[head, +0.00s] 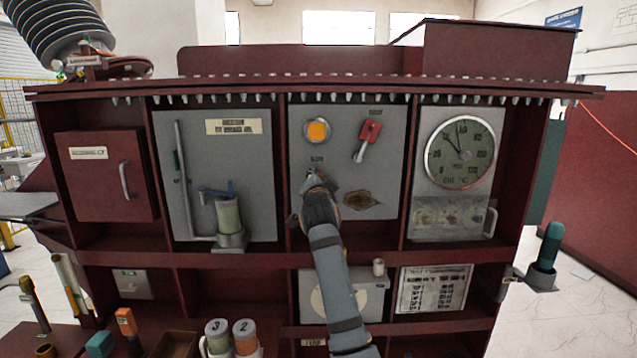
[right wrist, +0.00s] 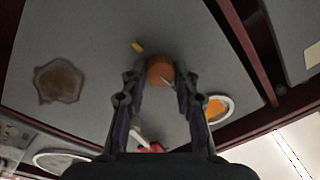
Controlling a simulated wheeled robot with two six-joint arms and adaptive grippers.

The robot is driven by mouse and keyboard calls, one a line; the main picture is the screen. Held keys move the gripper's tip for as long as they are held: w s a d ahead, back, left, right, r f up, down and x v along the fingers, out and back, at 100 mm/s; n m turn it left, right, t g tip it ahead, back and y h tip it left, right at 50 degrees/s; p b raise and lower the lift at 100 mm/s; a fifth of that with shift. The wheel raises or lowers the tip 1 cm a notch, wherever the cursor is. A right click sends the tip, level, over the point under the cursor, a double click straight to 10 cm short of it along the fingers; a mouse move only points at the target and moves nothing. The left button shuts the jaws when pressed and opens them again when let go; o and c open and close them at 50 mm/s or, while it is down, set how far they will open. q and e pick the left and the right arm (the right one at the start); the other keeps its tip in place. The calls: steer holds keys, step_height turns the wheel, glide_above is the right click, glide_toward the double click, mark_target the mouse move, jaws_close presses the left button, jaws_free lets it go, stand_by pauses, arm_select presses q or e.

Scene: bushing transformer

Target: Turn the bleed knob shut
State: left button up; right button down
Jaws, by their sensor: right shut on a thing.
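The bleed knob is a round brown-orange knob (right wrist: 160,69) on the grey panel, between my right fingertips in the right wrist view. A pale thin line or pin shows on its face. In the head view my right gripper (head: 315,183) reaches up to the panel just below a small label and hides most of the knob. In the right wrist view the fingers of the right gripper (right wrist: 160,82) are shut on the knob from both sides. A small yellow mark (right wrist: 137,46) is on the panel beside the knob. My left gripper is not in view.
An orange lamp (head: 318,130) sits above the knob and a red lever (head: 367,138) up to its right. A brown stain (head: 362,200) lies right of the gripper. A round dial (head: 460,152) is farther right. A shelf edge (head: 250,259) runs below the panel.

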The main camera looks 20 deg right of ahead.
steer(key=shift+f, duration=0.25)
steer(key=c, duration=1.4)
jaws_free()
steer(key=o, duration=0.4)
steer(key=shift+w+a, duration=0.1)
steer(key=shift+w, duration=0.15)
steer(key=shift+s+r, duration=0.1)
steer(key=v, duration=0.7)
steer(key=shift+s, duration=0.25)
